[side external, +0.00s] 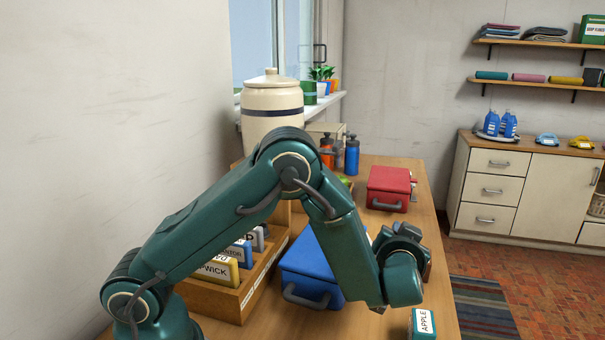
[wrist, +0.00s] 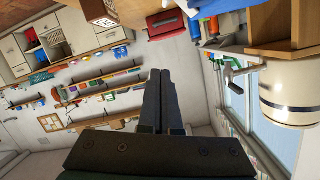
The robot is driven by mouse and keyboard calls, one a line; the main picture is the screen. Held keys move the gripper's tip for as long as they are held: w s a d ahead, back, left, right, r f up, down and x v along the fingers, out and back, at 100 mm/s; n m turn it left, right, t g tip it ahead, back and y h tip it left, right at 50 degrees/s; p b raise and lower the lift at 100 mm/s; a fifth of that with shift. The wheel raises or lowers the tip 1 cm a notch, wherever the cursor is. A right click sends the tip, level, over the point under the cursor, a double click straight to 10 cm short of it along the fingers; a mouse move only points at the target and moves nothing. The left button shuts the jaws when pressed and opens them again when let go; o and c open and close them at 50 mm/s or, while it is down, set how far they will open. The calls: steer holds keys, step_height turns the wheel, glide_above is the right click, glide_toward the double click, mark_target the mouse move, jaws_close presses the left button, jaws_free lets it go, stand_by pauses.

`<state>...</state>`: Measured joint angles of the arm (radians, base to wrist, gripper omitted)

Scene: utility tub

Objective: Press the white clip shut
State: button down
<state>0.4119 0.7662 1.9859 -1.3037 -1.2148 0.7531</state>
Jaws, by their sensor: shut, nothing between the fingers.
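I cannot make out a white clip in either view. A blue tub (side external: 312,262) with a grey handle sits on the bench, partly hidden behind my forearm. A red tub (side external: 388,186) with a grey handle stands further back and also shows at the top of the wrist view (wrist: 167,27). My gripper (wrist: 164,76) has its two dark fingers together with nothing between them. It is held above the right side of the bench, and the wrist view looks across the room, turned over. In the side view its fingertips are not clear.
A wooden rack (side external: 232,306) with labelled cards stands left of the blue tub. A green box marked APPLE (side external: 422,322) is at the front edge. Bottles (side external: 352,156) and a cream jar (side external: 271,105) stand at the back. Bare bench (side external: 425,222) shows at right.

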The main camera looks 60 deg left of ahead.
steer(key=v, duration=0.5)
steer(key=a+r+n+t, duration=0.1)
steer(key=a+r+n, duration=0.25)
steer(key=r, duration=0.55)
steer(key=s+d+r+m+t+h, duration=0.1)
steer(key=d+r+m+t+h, duration=0.2)
steer(key=r+h, duration=0.4)
steer(key=shift+d+r+t, duration=0.2)
steer(key=shift+r+t, duration=0.2)
steer(key=shift+r, duration=0.7)
steer(key=shift+m, duration=0.25)
